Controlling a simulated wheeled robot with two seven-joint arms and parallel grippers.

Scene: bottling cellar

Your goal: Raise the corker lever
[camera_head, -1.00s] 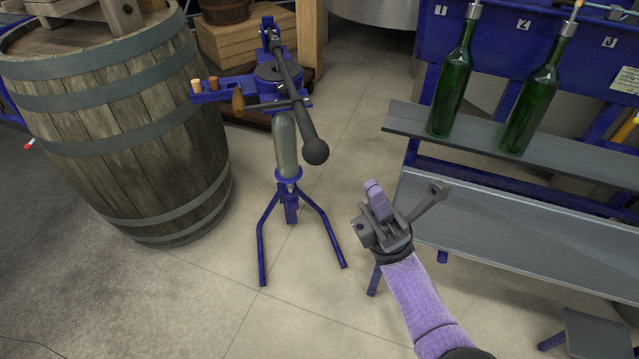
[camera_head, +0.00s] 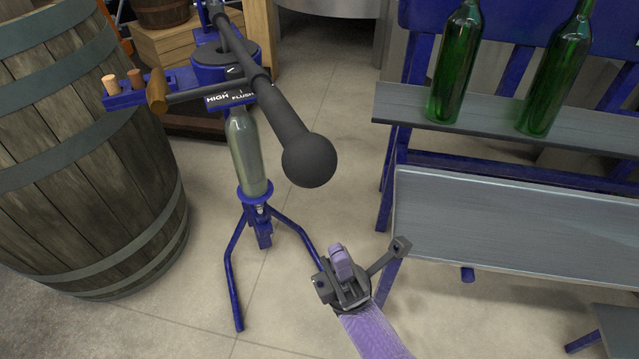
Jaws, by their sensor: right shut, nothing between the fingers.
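The blue floor corker (camera_head: 225,72) stands left of centre on splayed legs. Its dark lever (camera_head: 262,88) slopes down from the top of the corker toward me and ends in a round black knob (camera_head: 309,160). A clear greenish bottle (camera_head: 245,155) stands upright under the corker head on a round blue seat. My right gripper (camera_head: 342,266) is shut and empty, below and slightly right of the knob, apart from it and from the lever. My left gripper is not in view.
A large wooden barrel (camera_head: 85,170) stands close on the left. Two green bottles (camera_head: 455,70) stand on a grey shelf (camera_head: 480,118) at the right, with a grey bench (camera_head: 520,225) below. Two corks (camera_head: 110,84) sit on the corker's side arm. Floor between corker and bench is clear.

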